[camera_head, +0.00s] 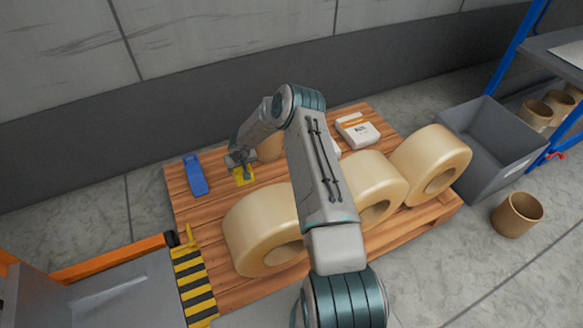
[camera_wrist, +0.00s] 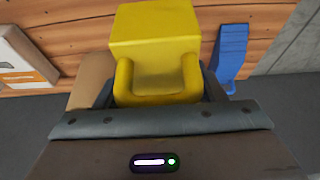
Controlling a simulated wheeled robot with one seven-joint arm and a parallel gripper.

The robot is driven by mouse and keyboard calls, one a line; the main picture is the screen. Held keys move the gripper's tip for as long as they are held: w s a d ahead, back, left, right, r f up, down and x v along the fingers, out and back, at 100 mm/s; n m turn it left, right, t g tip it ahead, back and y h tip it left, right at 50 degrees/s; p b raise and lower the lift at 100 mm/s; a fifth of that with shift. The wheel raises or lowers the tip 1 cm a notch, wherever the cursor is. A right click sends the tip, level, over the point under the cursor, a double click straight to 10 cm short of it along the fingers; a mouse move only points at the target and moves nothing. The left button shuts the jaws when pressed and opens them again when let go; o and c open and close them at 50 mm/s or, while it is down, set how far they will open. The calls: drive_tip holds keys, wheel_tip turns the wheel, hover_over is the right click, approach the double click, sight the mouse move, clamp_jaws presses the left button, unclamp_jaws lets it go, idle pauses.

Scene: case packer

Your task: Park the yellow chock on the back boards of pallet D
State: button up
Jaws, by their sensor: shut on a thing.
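The yellow chock (camera_head: 243,176) is at the back left of the wooden pallet (camera_head: 205,212), over its back boards. It fills the top middle of the wrist view (camera_wrist: 155,35), block side away from the palm, with its looped handle toward me. My gripper (camera_head: 241,165) is shut on the chock's handle; the fingers are mostly hidden behind it in the wrist view. The chock looks close to the boards; I cannot tell whether it touches them. No letter marking the pallet is readable.
A blue chock-like piece (camera_head: 195,176) lies left of the yellow one. Three large tan rolls (camera_head: 256,225) line the pallet's front. A brown core (camera_head: 270,148) stands just right of my gripper, partly hidden. A white box (camera_head: 357,130) lies farther right. A grey bin (camera_head: 487,143) stands beyond.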

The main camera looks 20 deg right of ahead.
wheel_tip(320, 180, down, 6)
drive_tip(key=b, duration=0.4)
wheel_tip(320, 180, down, 10)
drive_tip(key=b, duration=0.4)
drive_tip(key=shift+r+b, duration=0.15)
drive_tip(key=shift+b, duration=0.2)
drive_tip(key=o, duration=1.4)
drive_tip(key=shift+f, duration=0.2)
drive_tip(key=shift+c, duration=0.2)
